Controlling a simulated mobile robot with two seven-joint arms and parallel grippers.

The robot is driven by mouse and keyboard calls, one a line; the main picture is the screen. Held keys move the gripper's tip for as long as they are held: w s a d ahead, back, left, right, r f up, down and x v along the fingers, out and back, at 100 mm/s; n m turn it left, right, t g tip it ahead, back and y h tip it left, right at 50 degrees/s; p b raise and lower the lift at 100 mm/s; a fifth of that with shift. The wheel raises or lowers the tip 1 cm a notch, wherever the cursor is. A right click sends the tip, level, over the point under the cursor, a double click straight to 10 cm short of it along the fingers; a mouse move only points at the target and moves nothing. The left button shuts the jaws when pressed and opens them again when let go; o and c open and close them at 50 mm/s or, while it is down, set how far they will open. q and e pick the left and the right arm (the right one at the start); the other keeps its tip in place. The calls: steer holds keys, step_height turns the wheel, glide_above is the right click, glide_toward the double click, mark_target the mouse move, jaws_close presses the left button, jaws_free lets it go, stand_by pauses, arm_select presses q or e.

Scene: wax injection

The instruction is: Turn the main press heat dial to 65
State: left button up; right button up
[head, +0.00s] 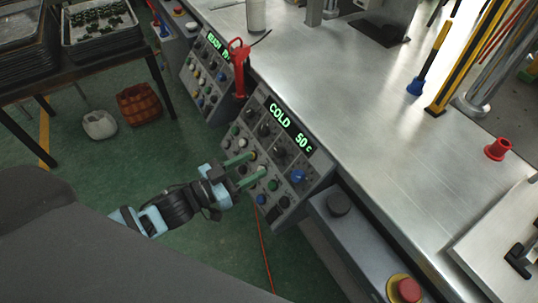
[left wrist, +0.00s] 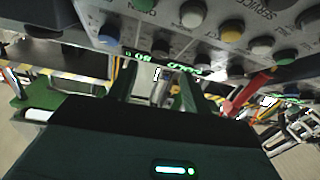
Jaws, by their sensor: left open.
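The near control panel (head: 262,150) faces the floor aisle at the front of the steel bench. Its green display (head: 291,126) reads COLD 50 c. Dark dials (head: 280,152) and a blue knob (head: 298,177) sit below the display, with coloured buttons lower down. The labels are too small to read, so I cannot tell which dial is the heat dial. My left gripper (head: 258,163) is open, its two green fingers pointing at the panel's lower buttons; contact cannot be told. In the left wrist view, panel buttons (left wrist: 192,14) fill the top. My right gripper is not in view.
A second panel (head: 207,75) with a green display stands farther left, with a red tool (head: 239,68) between the panels. A grey box with a black knob (head: 339,204) and red button (head: 407,290) lies to the right.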

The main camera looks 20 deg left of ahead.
mark_target(277, 152)
arm_select(q)
steer(key=shift+x, duration=3.05)
steer(key=shift+c, duration=0.2)
steer(key=c, duration=0.9)
